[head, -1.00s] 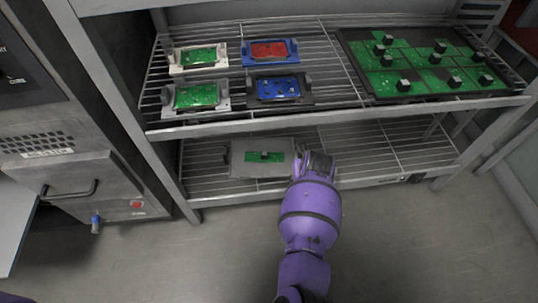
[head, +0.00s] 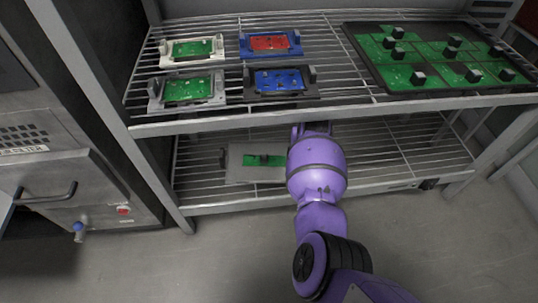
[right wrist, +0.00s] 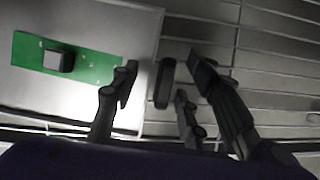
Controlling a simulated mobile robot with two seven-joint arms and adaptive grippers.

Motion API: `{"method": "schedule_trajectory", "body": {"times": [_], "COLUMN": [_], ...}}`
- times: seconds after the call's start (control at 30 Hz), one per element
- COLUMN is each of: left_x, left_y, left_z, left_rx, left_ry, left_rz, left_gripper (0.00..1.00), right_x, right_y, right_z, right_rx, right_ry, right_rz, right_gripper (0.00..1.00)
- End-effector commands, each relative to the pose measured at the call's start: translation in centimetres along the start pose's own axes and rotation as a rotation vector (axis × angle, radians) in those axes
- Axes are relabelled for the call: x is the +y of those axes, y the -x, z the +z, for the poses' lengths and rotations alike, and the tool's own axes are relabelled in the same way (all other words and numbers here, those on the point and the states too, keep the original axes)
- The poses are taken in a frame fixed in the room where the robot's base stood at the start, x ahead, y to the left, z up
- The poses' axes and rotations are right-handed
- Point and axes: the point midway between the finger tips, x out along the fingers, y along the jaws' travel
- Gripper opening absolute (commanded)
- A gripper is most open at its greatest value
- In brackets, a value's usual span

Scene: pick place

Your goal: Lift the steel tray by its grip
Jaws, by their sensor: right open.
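The steel tray (head: 240,176) lies flat on the lower wire shelf with a green circuit board (head: 259,161) on it. It fills the left of the right wrist view (right wrist: 90,20). A dark grip (right wrist: 164,83) stands at its right end, and another dark grip (head: 223,157) shows at its left end. My right gripper (right wrist: 160,80) is open at the right-end grip, with one finger on the tray side and two on the outer side. Contact is not clear. In the head view my right arm hides the tray's right end. My left gripper is not in view.
The upper wire shelf (head: 330,98) overhangs the tray and holds several boards in holders and a large dark tray (head: 360,60) of green boards. The lower shelf (head: 400,150) is clear to the right. A grey machine (head: 60,180) stands at the left.

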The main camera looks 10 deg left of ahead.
Motion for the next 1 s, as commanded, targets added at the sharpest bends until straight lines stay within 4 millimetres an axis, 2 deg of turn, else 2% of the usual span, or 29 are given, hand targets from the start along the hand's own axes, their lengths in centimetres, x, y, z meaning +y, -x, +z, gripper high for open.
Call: {"method": "schedule_trajectory", "body": {"times": [0.1,0.27,0.57,1.0], "left_x": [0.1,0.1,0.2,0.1], "left_y": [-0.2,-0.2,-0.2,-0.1], "left_z": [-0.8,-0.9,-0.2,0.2], "left_rx": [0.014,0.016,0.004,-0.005], "left_ry": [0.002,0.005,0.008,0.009], "left_rz": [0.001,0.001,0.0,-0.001], "left_gripper": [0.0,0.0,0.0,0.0], "right_x": [0.0,0.0,0.0,0.1], "right_y": [-0.1,0.0,-0.1,0.1], "right_z": [0.2,0.2,0.2,0.3], "right_rx": [-0.004,-0.004,-0.004,-0.006], "right_ry": [0.0,0.0,0.0,-0.001], "right_rz": [0.0,0.0,0.0,0.001], "right_gripper": [0.41,0.4,0.01,0.0]}}
